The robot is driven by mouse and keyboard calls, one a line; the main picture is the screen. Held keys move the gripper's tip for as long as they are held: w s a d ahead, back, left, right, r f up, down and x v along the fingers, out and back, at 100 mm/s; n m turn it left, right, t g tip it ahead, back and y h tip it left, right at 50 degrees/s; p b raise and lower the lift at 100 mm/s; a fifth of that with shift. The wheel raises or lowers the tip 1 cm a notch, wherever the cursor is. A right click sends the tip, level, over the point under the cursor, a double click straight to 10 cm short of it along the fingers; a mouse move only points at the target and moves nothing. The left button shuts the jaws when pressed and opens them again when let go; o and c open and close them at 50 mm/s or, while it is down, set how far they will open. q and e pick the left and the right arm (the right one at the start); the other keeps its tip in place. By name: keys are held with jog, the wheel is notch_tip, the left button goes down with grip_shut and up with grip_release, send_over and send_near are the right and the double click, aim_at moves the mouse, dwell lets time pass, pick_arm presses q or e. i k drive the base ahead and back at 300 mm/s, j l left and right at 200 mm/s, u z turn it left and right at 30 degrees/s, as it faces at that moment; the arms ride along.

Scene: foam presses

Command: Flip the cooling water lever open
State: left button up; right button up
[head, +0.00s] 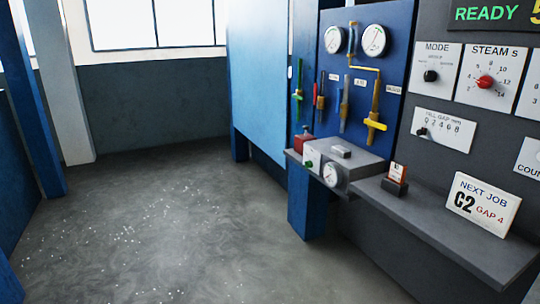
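A blue panel (396,68) on the right carries several upright pipes with coloured handles. A green handle (298,93) is at its left edge, then a narrow pipe with red and dark parts (320,97). A yellow handle (376,124) lies across the brass pipe on the right. The small labels are too blurred to read, so I cannot tell which handle is the cooling water lever. Neither of my grippers is in view.
A "NEXT JOB C2 GAP 4" card (484,203) stands farther right.

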aim_at(295, 96)
jog(key=i+j+u, duration=0.2)
jog(key=i, duration=0.55)
jog(key=i+u, duration=0.2)
jog(key=i, duration=0.5)
jog(key=i+j+z, duration=0.1)
jog(key=i+z, duration=0.2)
jog(key=i, duration=0.2)
jog(key=i+j+z, duration=0.3)
jog(key=i, duration=0.15)
jog(key=i+j+z, duration=0.35)
jog(key=i+l, duration=0.1)
